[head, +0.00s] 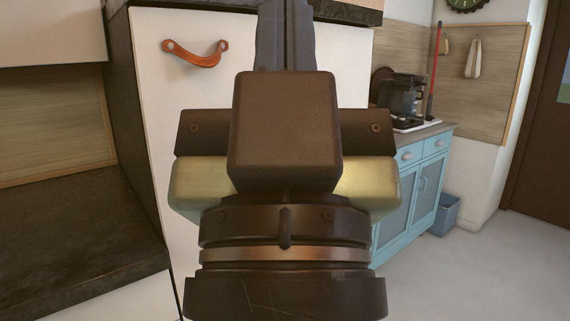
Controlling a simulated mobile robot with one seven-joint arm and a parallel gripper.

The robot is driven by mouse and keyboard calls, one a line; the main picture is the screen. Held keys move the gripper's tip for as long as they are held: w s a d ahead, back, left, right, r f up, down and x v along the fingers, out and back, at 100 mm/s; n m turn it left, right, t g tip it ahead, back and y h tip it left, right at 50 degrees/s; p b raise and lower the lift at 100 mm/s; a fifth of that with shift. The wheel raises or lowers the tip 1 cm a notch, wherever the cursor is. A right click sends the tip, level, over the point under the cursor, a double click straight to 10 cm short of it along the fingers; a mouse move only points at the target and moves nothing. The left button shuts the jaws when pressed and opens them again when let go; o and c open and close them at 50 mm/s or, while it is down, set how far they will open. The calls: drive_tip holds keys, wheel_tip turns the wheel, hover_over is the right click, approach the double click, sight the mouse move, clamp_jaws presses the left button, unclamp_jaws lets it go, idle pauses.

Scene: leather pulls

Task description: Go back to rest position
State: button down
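My gripper (286,12) fills the middle of the head view, seen from behind and pointing up the picture. Its two dark fingers lie side by side with no clear gap, so it looks shut. The finger ends reach the top edge of the picture, and I see nothing held between them. Behind it stands a white cabinet front (170,110). A brown leather pull (196,56) is fixed on that front, to the left of the gripper and apart from it. My gripper hides the middle of the white front.
A dark countertop (70,235) is at the left. At the right stands a blue cabinet (425,180) with a black appliance (403,95) on top, and a blue bin (446,214) beside it. The floor (490,275) at the lower right is clear. A brown door (540,130) is at the far right.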

wheel_tip(320, 180, up, 27)
drive_tip(key=p, duration=2.4)
drive_tip(key=shift+f, duration=0.1)
